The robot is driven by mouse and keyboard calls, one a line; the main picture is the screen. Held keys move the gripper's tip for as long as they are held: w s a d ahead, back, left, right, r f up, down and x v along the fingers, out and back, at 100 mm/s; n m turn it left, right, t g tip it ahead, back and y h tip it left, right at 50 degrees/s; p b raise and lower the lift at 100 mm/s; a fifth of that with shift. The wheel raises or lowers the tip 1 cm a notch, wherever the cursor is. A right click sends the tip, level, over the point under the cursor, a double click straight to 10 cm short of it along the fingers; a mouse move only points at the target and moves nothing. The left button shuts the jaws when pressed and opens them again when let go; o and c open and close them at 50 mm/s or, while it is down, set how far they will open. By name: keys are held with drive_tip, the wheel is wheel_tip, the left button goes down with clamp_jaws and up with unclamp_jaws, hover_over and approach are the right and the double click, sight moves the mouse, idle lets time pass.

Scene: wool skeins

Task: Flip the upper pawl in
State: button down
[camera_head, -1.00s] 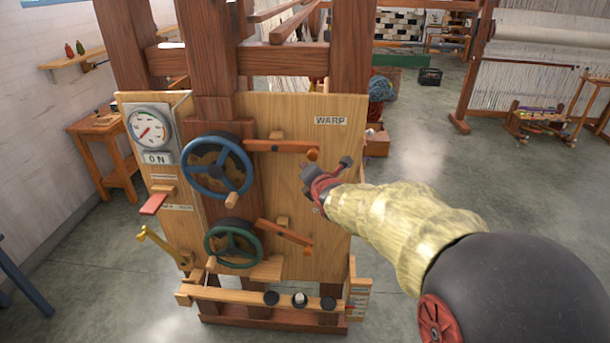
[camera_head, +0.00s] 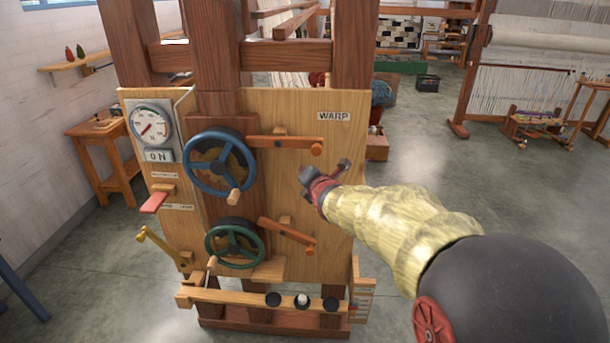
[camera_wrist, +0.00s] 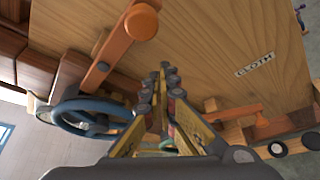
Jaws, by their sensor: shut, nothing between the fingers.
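The upper pawl (camera_head: 285,144) is an orange bar with a round knob at its right end. It lies nearly level on the wooden panel, its left end close to the blue handwheel (camera_head: 218,161). Whether it meets a wheel inside cannot be seen. My gripper (camera_head: 322,174) is shut and empty, below and slightly right of the knob, apart from it. In the wrist view the closed fingers (camera_wrist: 165,80) point at the panel, with the pawl (camera_wrist: 118,45) at upper left and its knob nearest the camera.
A lower pawl (camera_head: 287,236) slopes down to the right beside a green handwheel (camera_head: 235,243). A gauge (camera_head: 151,124) and a red lever (camera_head: 155,200) are at left. A "WARP" label (camera_head: 333,116) is above. Open floor lies right of the panel.

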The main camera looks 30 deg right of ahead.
drive_tip(key=a+v, duration=0.1)
drive_tip(key=v, duration=0.8)
drive_tip(key=shift+a+r+p, duration=0.2)
drive_tip(key=shift+a+p, duration=0.05)
drive_tip(key=shift+p, duration=0.1)
